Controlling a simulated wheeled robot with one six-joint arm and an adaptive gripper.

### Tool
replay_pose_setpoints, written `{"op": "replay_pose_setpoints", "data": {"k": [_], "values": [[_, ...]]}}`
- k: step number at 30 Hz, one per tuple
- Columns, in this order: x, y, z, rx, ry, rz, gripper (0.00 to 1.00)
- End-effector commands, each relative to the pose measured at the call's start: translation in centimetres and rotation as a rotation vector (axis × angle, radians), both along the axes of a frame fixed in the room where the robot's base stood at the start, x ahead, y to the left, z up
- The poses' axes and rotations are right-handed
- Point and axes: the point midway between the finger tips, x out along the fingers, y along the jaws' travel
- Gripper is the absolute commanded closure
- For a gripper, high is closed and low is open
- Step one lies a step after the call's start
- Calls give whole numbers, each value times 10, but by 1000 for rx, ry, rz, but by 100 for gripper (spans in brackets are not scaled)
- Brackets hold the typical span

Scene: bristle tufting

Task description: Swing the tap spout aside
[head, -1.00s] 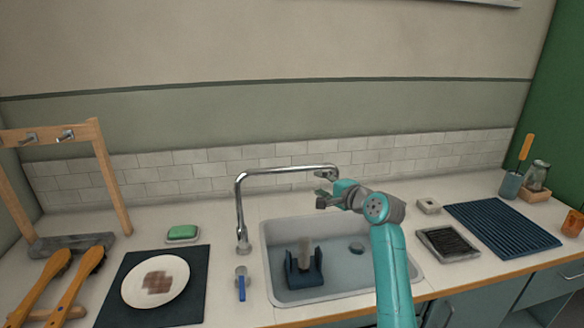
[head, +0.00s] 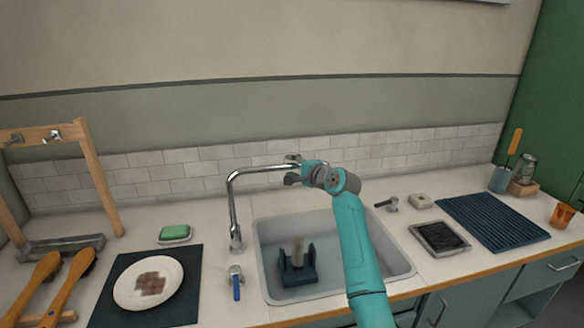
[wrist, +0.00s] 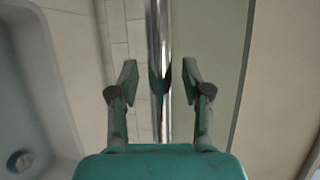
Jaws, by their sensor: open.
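The chrome tap spout (head: 262,169) rises from the counter left of the sink and reaches right over the sink's back part. My gripper (head: 291,170) is at the spout's right end, in front of the wall tiles. In the wrist view the spout (wrist: 158,45) runs lengthwise between the two open fingers of my gripper (wrist: 157,80), with a gap to each finger. The spout's tip is partly hidden by my gripper in the head view. The tap's blue-handled lever (head: 236,284) stands in front of the tap base.
The sink (head: 340,285) holds a dark blue holder (head: 297,272) with a brush-like piece. Left are a green soap (head: 174,232), a plate (head: 148,284) and wooden brushes (head: 65,290). Right are a dark tray (head: 440,237) and a blue ribbed mat (head: 492,222).

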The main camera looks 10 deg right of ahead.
Motion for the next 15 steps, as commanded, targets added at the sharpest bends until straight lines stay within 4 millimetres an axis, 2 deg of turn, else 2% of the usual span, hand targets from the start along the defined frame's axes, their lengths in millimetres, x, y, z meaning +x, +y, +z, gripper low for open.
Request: {"op": "replay_pose_setpoints", "data": {"k": [11, 15], "values": [[4, 2, -1, 0, 0, 0, 52], [4, 2, -1, 0, 0, 0, 87]]}}
